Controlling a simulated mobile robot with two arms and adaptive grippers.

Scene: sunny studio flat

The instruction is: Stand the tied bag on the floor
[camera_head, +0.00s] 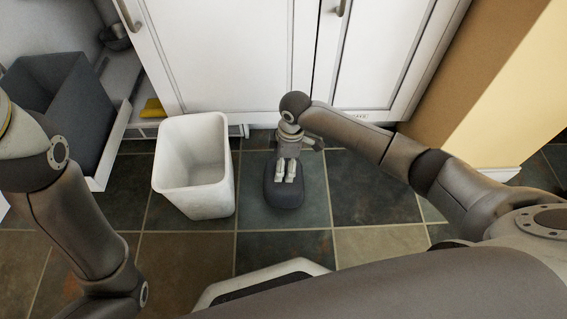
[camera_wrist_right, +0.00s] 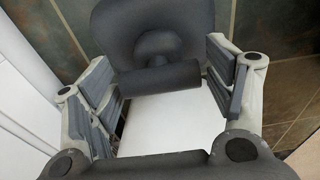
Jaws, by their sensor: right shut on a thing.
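The tied bag (camera_head: 284,195) is a small dark grey bundle at the tiled floor, right of the white bin, in the head view. My right gripper (camera_head: 286,175) reaches down over it and is shut on it. In the right wrist view the bag's dark rounded body (camera_wrist_right: 150,22) fills the top, with my right gripper's fingers (camera_wrist_right: 165,85) on both sides of its upper part. I cannot tell whether its base touches the floor. My left arm shows at the left, but its gripper is out of view.
An open white bin (camera_head: 194,165) stands just left of the bag. White cabinet doors (camera_head: 230,55) are close behind. A dark grey bin (camera_head: 60,105) sits in a pull-out at the left, near a yellow item (camera_head: 153,108). Tiles (camera_head: 375,190) right of the bag are clear.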

